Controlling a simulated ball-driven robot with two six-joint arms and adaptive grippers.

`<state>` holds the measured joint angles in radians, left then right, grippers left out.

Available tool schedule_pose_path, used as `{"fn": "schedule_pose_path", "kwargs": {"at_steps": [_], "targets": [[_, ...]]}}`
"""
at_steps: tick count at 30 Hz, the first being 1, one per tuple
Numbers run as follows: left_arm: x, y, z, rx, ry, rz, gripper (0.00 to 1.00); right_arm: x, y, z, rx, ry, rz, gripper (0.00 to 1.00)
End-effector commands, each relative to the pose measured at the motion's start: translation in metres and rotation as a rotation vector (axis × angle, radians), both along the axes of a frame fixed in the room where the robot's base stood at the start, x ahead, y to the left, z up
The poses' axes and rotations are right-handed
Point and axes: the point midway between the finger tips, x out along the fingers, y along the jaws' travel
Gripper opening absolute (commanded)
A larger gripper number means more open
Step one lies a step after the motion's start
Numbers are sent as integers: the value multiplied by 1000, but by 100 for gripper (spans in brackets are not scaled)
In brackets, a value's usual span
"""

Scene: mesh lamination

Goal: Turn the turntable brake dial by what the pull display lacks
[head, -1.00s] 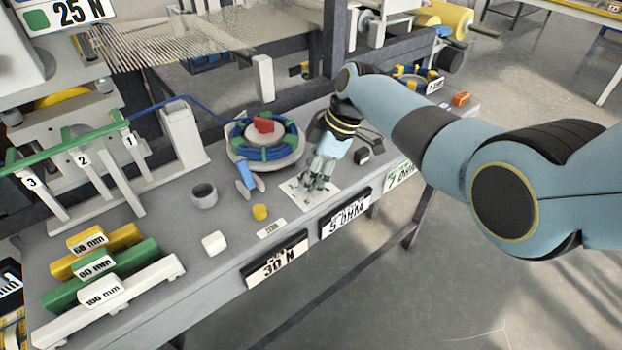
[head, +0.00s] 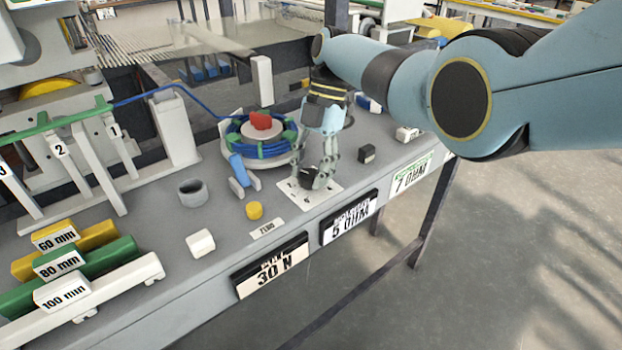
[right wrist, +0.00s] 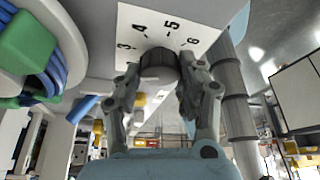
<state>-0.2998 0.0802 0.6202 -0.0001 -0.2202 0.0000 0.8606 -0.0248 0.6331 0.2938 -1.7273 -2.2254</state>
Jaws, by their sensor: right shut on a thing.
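The black brake dial (right wrist: 158,63) stands on a white scale card with numbers and ticks (right wrist: 130,18), where 3, 4, 5 and 6 can be read in the right wrist view. My right gripper (right wrist: 160,76) is shut on the dial, one finger on each side. In the head view my right gripper (head: 312,178) comes down over the card (head: 300,203) and mostly hides the dial. Any pointer mark on the dial cannot be made out. The turntable (head: 262,140) beside it carries a blue cable coil and a red knob (head: 261,119). My left gripper is out of view.
A yellow knob (head: 255,210), grey cup (head: 192,193), white block (head: 201,243) and small black block (head: 366,153) stand near. Labelled bars lie left.

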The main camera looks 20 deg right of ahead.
Motion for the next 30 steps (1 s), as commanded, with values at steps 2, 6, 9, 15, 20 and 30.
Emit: {"fn": "schedule_pose_path", "kwargs": {"at_steps": [2, 6, 9, 15, 20, 30], "targets": [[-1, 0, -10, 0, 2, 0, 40, 1, 0, -4, -2, -1, 67, 7], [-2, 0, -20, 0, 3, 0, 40, 1, 1, -3, -1, -2, 184, 7], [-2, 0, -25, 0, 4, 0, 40, 1, 1, -3, -1, 0, 256, 7], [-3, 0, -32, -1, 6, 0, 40, 1, 1, -2, -2, -1, 364, 7], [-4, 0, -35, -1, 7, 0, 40, 1, 1, -1, -2, -1, 417, 7], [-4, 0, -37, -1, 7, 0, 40, 1, 1, -1, -1, 0, 450, 7]]}}
